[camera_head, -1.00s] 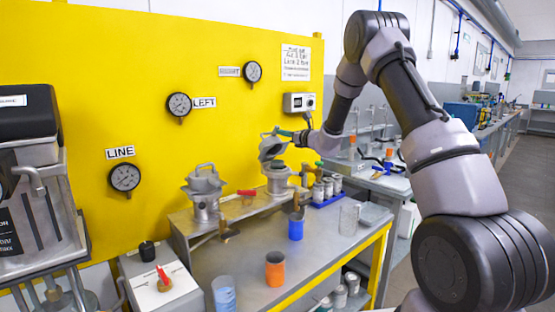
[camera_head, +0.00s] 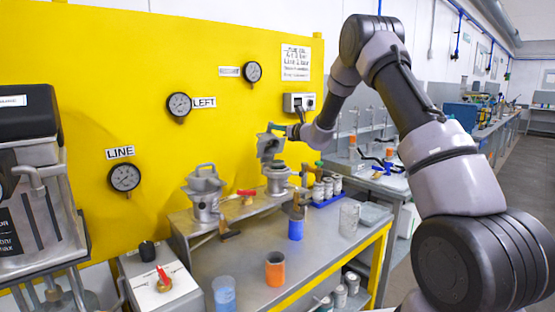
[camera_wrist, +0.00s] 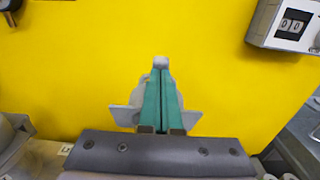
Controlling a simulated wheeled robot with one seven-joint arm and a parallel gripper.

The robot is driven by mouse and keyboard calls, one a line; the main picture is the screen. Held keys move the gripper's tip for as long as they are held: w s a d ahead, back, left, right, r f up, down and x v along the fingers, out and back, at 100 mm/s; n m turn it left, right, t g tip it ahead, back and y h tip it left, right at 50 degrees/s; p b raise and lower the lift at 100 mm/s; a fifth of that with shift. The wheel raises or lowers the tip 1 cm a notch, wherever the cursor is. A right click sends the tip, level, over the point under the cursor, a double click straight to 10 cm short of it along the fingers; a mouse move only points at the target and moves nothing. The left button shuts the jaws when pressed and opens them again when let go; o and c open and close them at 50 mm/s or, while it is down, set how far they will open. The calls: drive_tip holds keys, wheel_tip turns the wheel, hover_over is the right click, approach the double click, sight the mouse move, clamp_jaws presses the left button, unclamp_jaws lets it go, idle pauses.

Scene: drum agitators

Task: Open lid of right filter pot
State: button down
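The right filter pot (camera_head: 278,181) stands on the grey shelf against the yellow panel. Its lid (camera_head: 267,147) is swung up, standing steeply above the pot's open mouth. My gripper (camera_head: 276,129) is at the lid's upper edge. In the wrist view its teal fingers (camera_wrist: 161,98) are together, with grey parts of the lid (camera_wrist: 190,118) showing on both sides and a small grey piece at the tips. The fingers look shut on the lid's handle, which they mostly hide. The left filter pot (camera_head: 204,200) has its lid down.
Red-handled valves sit by the pots. A counter box (camera_head: 299,102) is on the panel close to my gripper.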

sight(270, 131)
drive_tip(key=shift+r+x, duration=0.2)
drive_tip(key=shift+x, duration=0.75)
drive_tip(key=shift+r+x, duration=0.2)
drive_tip(key=shift+x, duration=2.75)
drive_tip(key=r+v, duration=0.3)
drive_tip(key=v, duration=0.9)
